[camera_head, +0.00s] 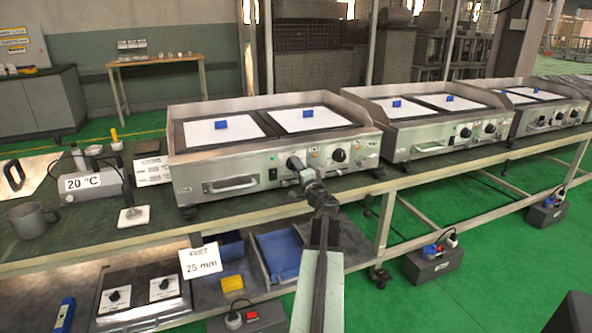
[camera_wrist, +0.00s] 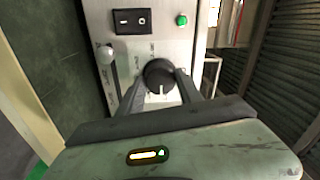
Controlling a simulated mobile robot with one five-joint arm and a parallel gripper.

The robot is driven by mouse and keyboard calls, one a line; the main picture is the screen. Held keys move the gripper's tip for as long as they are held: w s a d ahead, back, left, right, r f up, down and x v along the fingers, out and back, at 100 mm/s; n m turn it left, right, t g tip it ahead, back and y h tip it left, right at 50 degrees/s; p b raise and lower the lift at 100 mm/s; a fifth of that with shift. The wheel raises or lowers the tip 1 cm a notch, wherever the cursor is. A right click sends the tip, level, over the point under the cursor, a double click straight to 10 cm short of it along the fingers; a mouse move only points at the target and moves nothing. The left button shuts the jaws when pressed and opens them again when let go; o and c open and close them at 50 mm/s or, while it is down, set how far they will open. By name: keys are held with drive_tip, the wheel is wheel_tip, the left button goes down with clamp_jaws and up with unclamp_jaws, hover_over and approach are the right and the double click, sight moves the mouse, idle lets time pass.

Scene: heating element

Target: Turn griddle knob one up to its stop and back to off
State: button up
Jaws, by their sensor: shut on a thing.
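A black round griddle knob (camera_wrist: 159,74) sits on the steel front panel of the nearest griddle (camera_head: 225,160). My gripper (camera_wrist: 160,86) has its two fingers on either side of this knob in the wrist view, shut on it. A pale mark on the knob's face points toward the bottom of the wrist picture. In the head view my gripper (camera_head: 297,165) reaches the panel from below and covers most of the knob. A second black knob (camera_head: 339,155) is to its right, free of the gripper. I cannot read which knob is numbered one.
Beside the held knob are a black rocker switch (camera_wrist: 132,21) and a lit green lamp (camera_wrist: 181,20). A steel drawer handle (camera_head: 230,185) is left of it. A 20 °C sign (camera_head: 83,183) and a grey mug (camera_head: 32,219) stand on the bench's left.

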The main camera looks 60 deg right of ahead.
drive_tip(key=shift+w+a+m+g+h+p, duration=0.15)
drive_tip(key=shift+m+g+p, duration=0.15)
drive_tip(key=shift+m, duration=2.4)
drive_tip(key=shift+m+g+h+p, duration=0.1)
drive_tip(key=shift+m+g+p, duration=0.15)
drive_tip(key=shift+m, duration=2.45)
drive_tip(key=shift+w+a+m+g+h+p, duration=0.15)
drive_tip(key=shift+m+g+p, duration=0.15)
drive_tip(key=shift+m, duration=2.4)
drive_tip(key=o, duration=1.4)
drive_tip(key=shift+c, duration=0.2)
drive_tip(key=shift+s+d, duration=0.1)
drive_tip(key=shift+s, duration=0.1)
drive_tip(key=v, duration=0.7)
drive_tip(key=shift+s+a, duration=0.2)
drive_tip(key=shift+a, duration=0.05)
